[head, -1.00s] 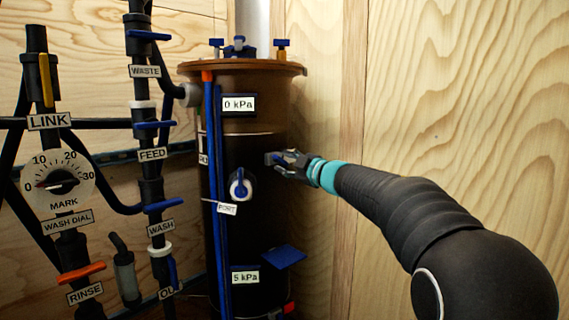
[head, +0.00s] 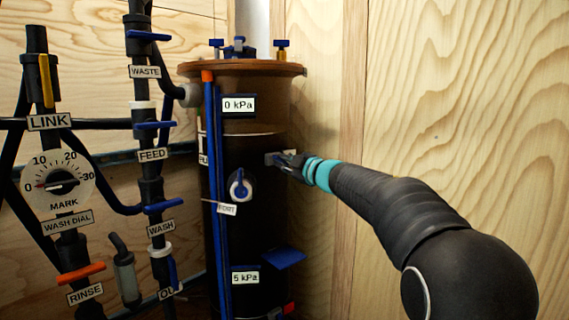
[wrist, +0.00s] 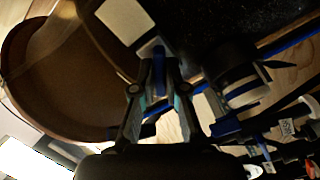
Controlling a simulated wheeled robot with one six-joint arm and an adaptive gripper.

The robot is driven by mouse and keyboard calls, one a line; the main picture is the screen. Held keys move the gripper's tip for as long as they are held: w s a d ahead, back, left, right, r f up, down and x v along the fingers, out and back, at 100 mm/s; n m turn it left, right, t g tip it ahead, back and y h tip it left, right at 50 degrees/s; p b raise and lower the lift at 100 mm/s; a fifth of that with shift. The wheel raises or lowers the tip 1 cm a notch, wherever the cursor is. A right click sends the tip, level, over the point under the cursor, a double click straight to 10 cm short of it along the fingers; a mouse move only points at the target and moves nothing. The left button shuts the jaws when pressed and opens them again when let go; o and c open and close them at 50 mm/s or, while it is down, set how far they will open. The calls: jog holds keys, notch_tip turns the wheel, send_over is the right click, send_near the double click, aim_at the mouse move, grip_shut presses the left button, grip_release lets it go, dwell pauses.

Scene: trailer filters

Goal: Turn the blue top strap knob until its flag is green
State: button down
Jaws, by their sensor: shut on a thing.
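My gripper (head: 279,159) is at the right side of the dark cylinder, a little below its 0 kPa label. In the wrist view my gripper (wrist: 158,56) has its fingertips closed on a small blue piece (wrist: 157,50), which I take to be the top strap knob. The fingers hide most of it, and in the head view I cannot make it out apart from the gripper. I cannot make out the flag or its colour. A pale block lies just beyond the fingertips in the wrist view.
The cylinder has a wide brown lid (head: 240,68) with blue clamps on top. A blue-handled port knob (head: 240,186) and a blue plate (head: 284,258) stick out from it. Pipes with valves and a wash dial (head: 57,182) fill the left. A plywood wall is on the right.

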jog(key=shift+n, duration=2.8)
jog(key=c, duration=1.2)
grip_release()
jog(key=shift+a, duration=0.15)
jog(key=v, duration=1.2)
